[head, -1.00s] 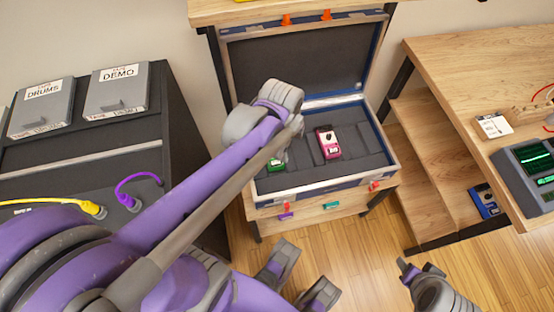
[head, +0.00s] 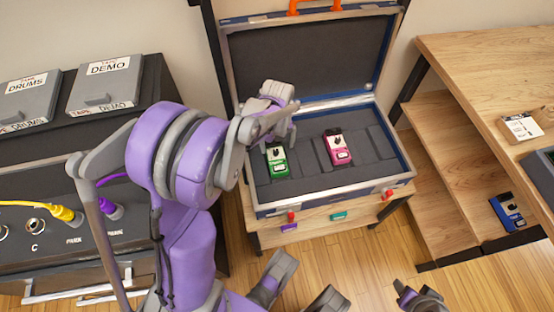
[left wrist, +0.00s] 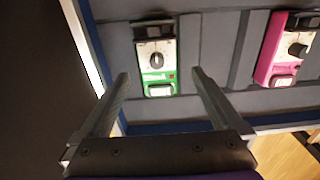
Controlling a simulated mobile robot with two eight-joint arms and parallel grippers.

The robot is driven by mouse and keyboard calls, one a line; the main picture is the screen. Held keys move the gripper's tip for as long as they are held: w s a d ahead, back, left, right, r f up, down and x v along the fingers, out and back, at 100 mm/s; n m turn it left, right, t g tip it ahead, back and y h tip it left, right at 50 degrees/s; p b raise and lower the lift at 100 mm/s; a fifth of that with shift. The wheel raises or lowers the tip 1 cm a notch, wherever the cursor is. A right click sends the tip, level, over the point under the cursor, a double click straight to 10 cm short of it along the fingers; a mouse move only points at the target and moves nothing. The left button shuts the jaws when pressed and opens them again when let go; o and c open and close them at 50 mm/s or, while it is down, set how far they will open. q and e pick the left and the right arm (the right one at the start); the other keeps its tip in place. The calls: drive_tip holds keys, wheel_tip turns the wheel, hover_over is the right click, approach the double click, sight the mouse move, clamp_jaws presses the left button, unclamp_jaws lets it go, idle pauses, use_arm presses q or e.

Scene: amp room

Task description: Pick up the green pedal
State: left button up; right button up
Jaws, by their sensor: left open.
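The green pedal (head: 277,160) lies in the open case, on the left of its dark padded bottom. It has a white face and a black knob. My left gripper (head: 281,128) is above it, close to its far end in the head view. In the left wrist view the green pedal (left wrist: 156,58) shows between and just beyond the two open fingers (left wrist: 160,76), which appear on either side of it. Nothing is held, and I cannot tell the exact height of the fingertips.
A pink pedal (head: 338,147) lies to the right in the same case (head: 345,197), whose raised lid (head: 310,62) stands behind. A wooden desk with shelves (head: 480,75) stands at right, with a blue pedal (head: 507,212) low down. A dark cabinet with cables is at left.

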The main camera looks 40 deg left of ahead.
sight(276, 152)
use_arm(q)
wheel_tip(276, 152, down, 6)
drive_tip(key=shift+s+a+r+b, duration=0.1)
drive_tip(key=shift+b, duration=0.85)
clamp_jaws()
